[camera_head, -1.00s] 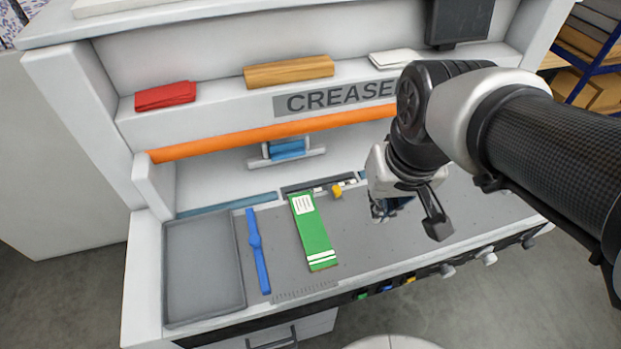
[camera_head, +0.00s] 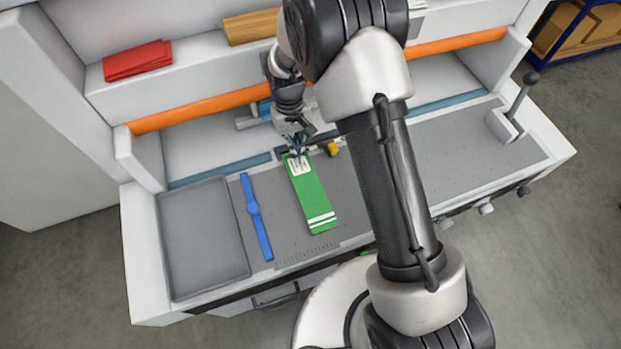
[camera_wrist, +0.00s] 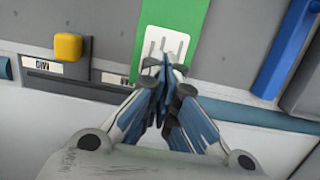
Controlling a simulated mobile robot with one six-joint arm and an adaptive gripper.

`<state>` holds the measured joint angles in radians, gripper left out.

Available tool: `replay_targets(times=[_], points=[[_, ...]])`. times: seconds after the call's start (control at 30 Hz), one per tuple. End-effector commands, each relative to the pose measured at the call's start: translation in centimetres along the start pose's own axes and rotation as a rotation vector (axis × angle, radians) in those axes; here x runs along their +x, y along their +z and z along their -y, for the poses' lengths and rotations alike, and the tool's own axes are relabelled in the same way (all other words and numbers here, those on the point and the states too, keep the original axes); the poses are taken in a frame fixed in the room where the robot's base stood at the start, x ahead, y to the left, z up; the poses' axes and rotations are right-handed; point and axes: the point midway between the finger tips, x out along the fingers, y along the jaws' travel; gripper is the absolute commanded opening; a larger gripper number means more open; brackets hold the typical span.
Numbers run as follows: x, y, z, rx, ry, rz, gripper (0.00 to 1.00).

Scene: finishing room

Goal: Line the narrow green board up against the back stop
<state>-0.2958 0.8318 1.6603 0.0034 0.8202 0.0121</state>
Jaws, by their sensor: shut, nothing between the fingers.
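The narrow green board (camera_head: 315,198) lies flat on the grey work surface, its white-labelled end toward the back and its white-striped end toward the front. It runs slightly tilted, not square to the back. The dark back stop strip (camera_wrist: 85,82) lies by its labelled end in the wrist view; the exact contact is hidden by my fingers. My gripper (camera_head: 297,152) is shut and empty, at the labelled end of the board. In the wrist view my gripper (camera_wrist: 166,65) has its fingertips over the white label of the green board (camera_wrist: 176,14).
A yellow knob (camera_head: 333,149) stands just right of the board's back end. A blue strap-like bar (camera_head: 256,216) lies to its left, then a grey tray (camera_head: 203,240). An orange bar (camera_head: 190,113) crosses above the back. The right surface holds a lever (camera_head: 515,110).

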Motion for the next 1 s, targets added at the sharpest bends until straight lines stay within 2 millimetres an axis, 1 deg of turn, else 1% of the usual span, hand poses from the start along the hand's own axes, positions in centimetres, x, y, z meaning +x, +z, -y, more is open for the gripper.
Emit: replay_targets(times=[0.17,0.5,0.63,0.67,0.7,0.8,1.0], points=[[0.3,2.2,0.0,0.0,0.0,0.001,0.0],[1.6,9.2,0.0,0.001,0.0,0.002,0.0],[1.9,11.2,0.0,0.001,0.0,0.0,0.0],[2.0,11.6,0.0,0.001,0.0,0.0,0.0],[2.4,11.7,0.0,0.001,0.0,0.001,0.0],[3.3,11.4,0.0,0.001,0.0,0.0,0.0],[3.7,11.3,0.0,0.001,0.0,0.0,0.0]])
